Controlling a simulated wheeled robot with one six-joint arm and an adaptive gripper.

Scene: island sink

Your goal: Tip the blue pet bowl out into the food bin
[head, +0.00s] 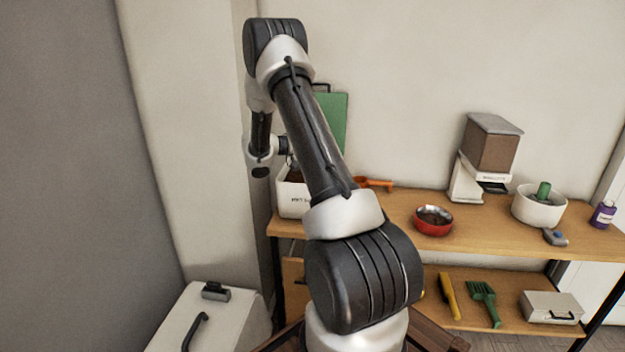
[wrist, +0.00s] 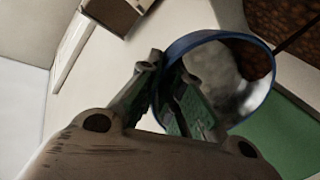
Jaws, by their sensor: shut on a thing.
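The blue pet bowl (wrist: 181,47) shows in the wrist view, tilted, with its grey metal inside facing the camera. A dark brown patch lies inside its upper right; I cannot tell whether it is food or reflection. My gripper (wrist: 180,100) is shut on the bowl's rim. Brown food (wrist: 277,22) shows beyond the rim. In the head view, the white labelled food bin (head: 292,201) stands at the left end of the shelf top, with brown contents partly visible. My wrist is above and beside it; fingers and bowl are hidden there.
A green panel (head: 334,120) stands behind the bin. A white lidded container (head: 215,325) stands at lower left.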

